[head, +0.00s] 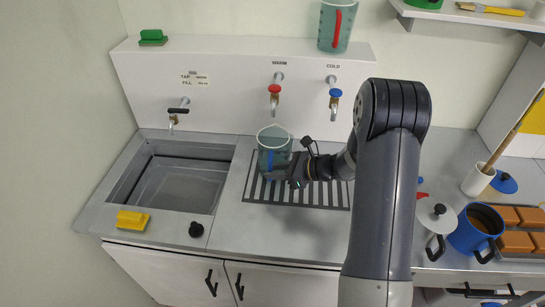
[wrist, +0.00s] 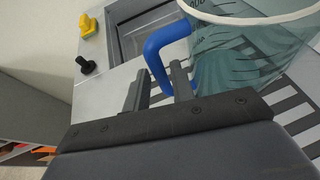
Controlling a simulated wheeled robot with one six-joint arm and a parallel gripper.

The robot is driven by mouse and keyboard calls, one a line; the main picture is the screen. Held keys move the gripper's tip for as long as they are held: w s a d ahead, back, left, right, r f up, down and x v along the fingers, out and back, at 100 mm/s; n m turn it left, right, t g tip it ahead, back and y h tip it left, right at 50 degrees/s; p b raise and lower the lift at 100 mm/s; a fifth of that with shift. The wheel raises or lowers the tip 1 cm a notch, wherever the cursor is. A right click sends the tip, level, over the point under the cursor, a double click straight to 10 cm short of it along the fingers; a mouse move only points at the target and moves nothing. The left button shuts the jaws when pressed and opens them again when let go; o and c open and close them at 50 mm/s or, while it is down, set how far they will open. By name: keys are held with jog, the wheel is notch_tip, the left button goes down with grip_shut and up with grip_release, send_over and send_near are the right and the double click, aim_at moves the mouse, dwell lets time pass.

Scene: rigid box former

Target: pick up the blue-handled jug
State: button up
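The blue-handled jug (head: 274,140) is a clear teal measuring jug over the back left of the slatted drain area. In the wrist view the jug (wrist: 245,50) fills the upper right, with dark scale marks and a pale rim. Its blue handle (wrist: 156,52) points toward my gripper (wrist: 160,88). The lower end of the handle shows between the two fingers, close to the right one, with a gap to the left one. In the head view my gripper (head: 282,173) is at the jug's near side. The jug's base is partly hidden there.
A sink (head: 175,182) lies to the left, with a yellow sponge (head: 132,220) and a black knob (head: 196,229) in front. Red (head: 274,89) and blue (head: 335,93) taps hang behind the jug. A red-handled jug (head: 336,27) stands on the ledge. A blue pot (head: 474,232) is at right.

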jog(key=shift+x, duration=0.95)
jog(key=shift+c, duration=0.2)
grip_shut()
